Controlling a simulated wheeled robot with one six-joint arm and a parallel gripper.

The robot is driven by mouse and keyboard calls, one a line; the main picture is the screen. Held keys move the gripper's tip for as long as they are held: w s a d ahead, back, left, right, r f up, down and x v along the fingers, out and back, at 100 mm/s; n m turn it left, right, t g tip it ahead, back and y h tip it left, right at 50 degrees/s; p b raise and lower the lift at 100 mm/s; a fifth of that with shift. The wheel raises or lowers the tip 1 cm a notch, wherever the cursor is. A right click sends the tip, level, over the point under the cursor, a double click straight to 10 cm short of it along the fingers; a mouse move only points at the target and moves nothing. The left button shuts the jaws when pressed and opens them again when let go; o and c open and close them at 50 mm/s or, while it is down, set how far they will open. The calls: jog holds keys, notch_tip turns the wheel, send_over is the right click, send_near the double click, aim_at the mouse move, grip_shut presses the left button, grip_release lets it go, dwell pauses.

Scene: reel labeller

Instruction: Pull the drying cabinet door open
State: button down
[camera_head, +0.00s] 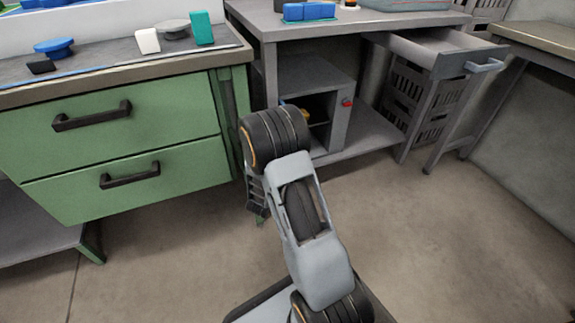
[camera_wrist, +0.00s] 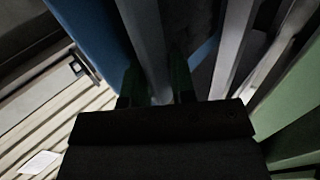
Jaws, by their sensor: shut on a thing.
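The drying cabinet appears to be the grey box (camera_head: 312,75) on the lower shelf of the grey bench in the head view. Its front shows a dark opening, with something yellow partly visible inside. A red knob or button (camera_head: 347,102) is at its right front. My arm hides its lower left and any door there; how far the door stands open is not clear. In the wrist view my gripper (camera_wrist: 157,85) is shut on a grey upright bar (camera_wrist: 145,40), seemingly the door handle. In the head view the gripper is mostly hidden behind my wrist.
A green drawer unit (camera_head: 110,140) stands close on the left. On the right, a bench drawer (camera_head: 440,50) is pulled out above dark crates (camera_head: 410,100). Bench legs stand nearby. The floor (camera_head: 450,240) at the front right is clear.

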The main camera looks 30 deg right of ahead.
jog(key=c, duration=1)
grip_release()
jog(key=shift+w, duration=0.15)
jog(key=shift+o, duration=0.2)
jog(key=p+v, duration=0.3)
jog(key=v, duration=1.1)
jog(key=shift+p, duration=0.4)
jog(key=shift+w, duration=0.1)
jog(key=w+a+r+n+y+p, duration=0.25)
jog(key=r+y+p, duration=0.35)
jog(key=r, duration=0.4)
jog(key=w+a+r+n+y+p, duration=0.1)
jog(key=a+r+y+p, duration=0.25)
jog(key=r+p, duration=0.6)
jog(key=w+a+r+n+y+p, duration=0.2)
jog(key=a+r+y+p, duration=0.4)
jog(key=r, duration=0.5)
jog(key=s+d+r+n+g+p, duration=0.2)
jog(key=s+r+n+g+p, duration=0.1)
jog(key=s+r+p, duration=0.5)
jog(key=s+d+r+n+g+p, duration=0.3)
jog(key=s+r+p, duration=0.5)
jog(key=r, duration=0.7)
jog(key=shift+s+d, duration=0.25)
jog(key=shift+s, duration=0.05)
